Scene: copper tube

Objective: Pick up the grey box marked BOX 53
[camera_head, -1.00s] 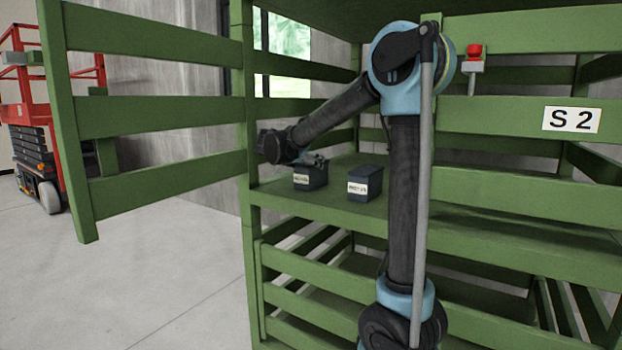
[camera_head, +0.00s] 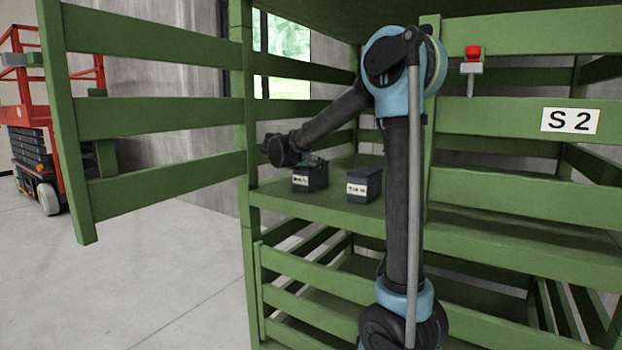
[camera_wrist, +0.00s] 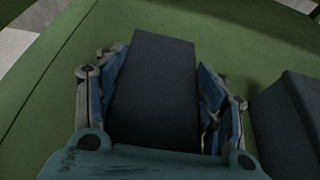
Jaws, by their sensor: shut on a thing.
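A dark grey box (camera_head: 312,179) with a white label stands on the green shelf, the left one of two alike. Its label is too small to read surely. My gripper (camera_head: 316,161) comes down on it from above. In the wrist view, the fingers of my gripper (camera_wrist: 163,95) are shut on the long sides of this box (camera_wrist: 155,88). I cannot tell whether the box is clear of the shelf. The second grey box (camera_head: 364,186) stands to its right, apart from it, and shows at the right edge of the wrist view (camera_wrist: 290,118).
The green shelf board (camera_head: 335,208) has slatted sides and a roof above. An open slatted door (camera_head: 160,115) stands at the left. A right-hand slatted panel bears an S 2 sign (camera_head: 570,120) and a red-topped latch (camera_head: 473,54). A red lift (camera_head: 30,120) stands far left.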

